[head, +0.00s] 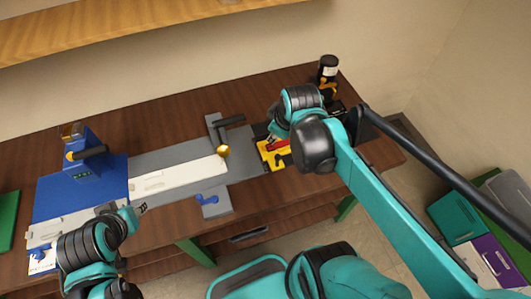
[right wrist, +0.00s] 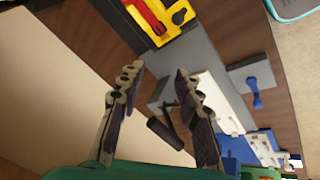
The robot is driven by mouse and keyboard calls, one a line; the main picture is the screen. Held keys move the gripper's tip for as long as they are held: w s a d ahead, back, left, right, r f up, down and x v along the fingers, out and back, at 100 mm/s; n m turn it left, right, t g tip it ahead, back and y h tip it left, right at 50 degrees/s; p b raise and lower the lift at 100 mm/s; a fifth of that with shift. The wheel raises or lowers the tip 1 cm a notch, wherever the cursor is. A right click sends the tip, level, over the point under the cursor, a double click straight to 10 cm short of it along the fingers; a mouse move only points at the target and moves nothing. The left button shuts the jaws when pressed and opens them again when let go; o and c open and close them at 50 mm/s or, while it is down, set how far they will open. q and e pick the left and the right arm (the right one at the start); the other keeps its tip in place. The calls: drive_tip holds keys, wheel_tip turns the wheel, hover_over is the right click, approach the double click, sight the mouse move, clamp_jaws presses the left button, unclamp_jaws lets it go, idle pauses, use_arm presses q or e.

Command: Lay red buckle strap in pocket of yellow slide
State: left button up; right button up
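The yellow slide (head: 277,163) lies at the right end of the grey fixture in the head view; it also shows at the top of the right wrist view (right wrist: 184,17). The red buckle strap (right wrist: 147,16) lies along the yellow slide, within its outline; it shows as a red strip in the head view (head: 278,147). I cannot tell how deep it sits. My right gripper (right wrist: 157,71) is open, with nothing between its fingers, and is apart from the strap. In the head view the right arm partly covers this area. My left gripper (head: 130,213) hangs near the fixture's left front; its fingers are unclear.
A grey fixture with a white strip (head: 180,178) and a brass knob (head: 223,151) runs along the brown table. A blue block (head: 85,188) with a handle stands left. A dark bottle (head: 328,68) stands at the back right. Coloured bins (head: 458,220) stand on the floor at right.

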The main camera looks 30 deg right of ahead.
drive_tip(key=s+a+m+t, duration=0.2)
drive_tip(key=s+a+m, duration=0.3)
drive_tip(key=a+m, duration=0.1)
drive_tip(key=shift+s+a+f+y, duration=0.25)
drive_tip(key=shift+s+a+y, duration=0.15)
drive_tip(key=shift+a, duration=0.1)
